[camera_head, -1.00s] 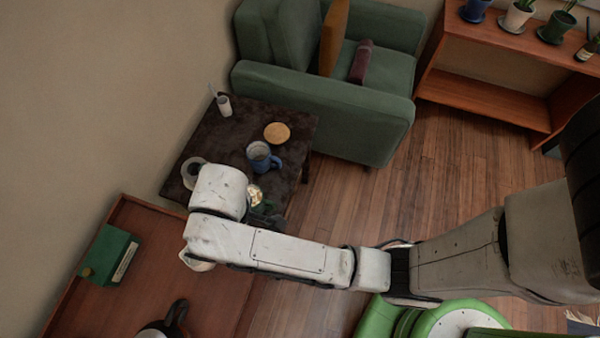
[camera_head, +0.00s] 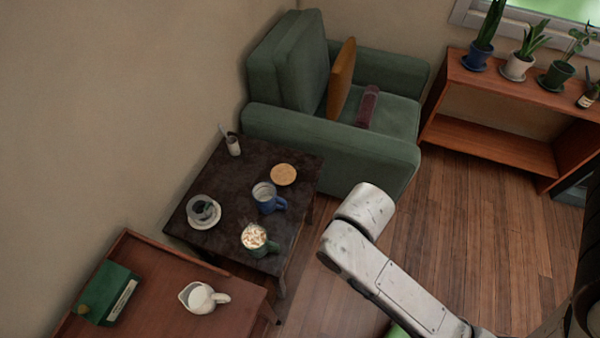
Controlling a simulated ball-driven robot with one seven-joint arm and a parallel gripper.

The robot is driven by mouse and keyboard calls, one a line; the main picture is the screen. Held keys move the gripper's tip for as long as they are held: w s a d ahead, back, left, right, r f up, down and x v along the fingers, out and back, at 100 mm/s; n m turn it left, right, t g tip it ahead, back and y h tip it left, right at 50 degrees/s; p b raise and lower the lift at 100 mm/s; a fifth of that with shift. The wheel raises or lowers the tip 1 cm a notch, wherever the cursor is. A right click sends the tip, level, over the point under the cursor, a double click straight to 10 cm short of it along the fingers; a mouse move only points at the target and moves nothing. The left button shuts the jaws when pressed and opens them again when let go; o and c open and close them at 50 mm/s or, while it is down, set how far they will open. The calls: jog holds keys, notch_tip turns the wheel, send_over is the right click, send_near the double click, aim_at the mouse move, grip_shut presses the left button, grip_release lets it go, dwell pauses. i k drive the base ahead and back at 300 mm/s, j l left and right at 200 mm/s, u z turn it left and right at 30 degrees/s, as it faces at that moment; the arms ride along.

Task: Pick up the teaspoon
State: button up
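I cannot make out the teaspoon for certain. A thin pale piece (camera_head: 222,130) sticks up at the small white cup (camera_head: 234,147) at the back left of the dark table (camera_head: 228,178); it is too small to name surely. A saucer (camera_head: 192,222) with a grey cup (camera_head: 205,208) stands at the table's left. A blue mug (camera_head: 266,199) and a green mug (camera_head: 256,240) with a whitish topping stand to the right. My arm reaches in from the lower right, its end link right of the table. My gripper does not show.
A round tan coaster (camera_head: 284,174) lies on the dark table. A reddish cabinet (camera_head: 155,318) in front holds a white pitcher (camera_head: 198,297) and a green box (camera_head: 108,293). A green armchair (camera_head: 340,158) stands behind; plants (camera_head: 520,65) stand on a shelf (camera_head: 490,82). Floor (camera_head: 450,230) right is clear.

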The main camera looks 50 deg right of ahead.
aim_at(219, 125)
jog(key=k+l, duration=0.1)
jog(key=k, duration=0.3)
jog(key=k+l, duration=0.1)
jog(key=k, duration=0.3)
jog(key=i+l, duration=0.25)
jog(key=i, duration=0.25)
jog(key=i+l, duration=0.25)
jog(key=i, duration=0.3)
jog(key=i+l, duration=0.2)
jog(key=i, duration=0.3)
jog(key=i+l, duration=0.25)
jog(key=i, duration=0.25)
jog(key=l+z, duration=0.05)
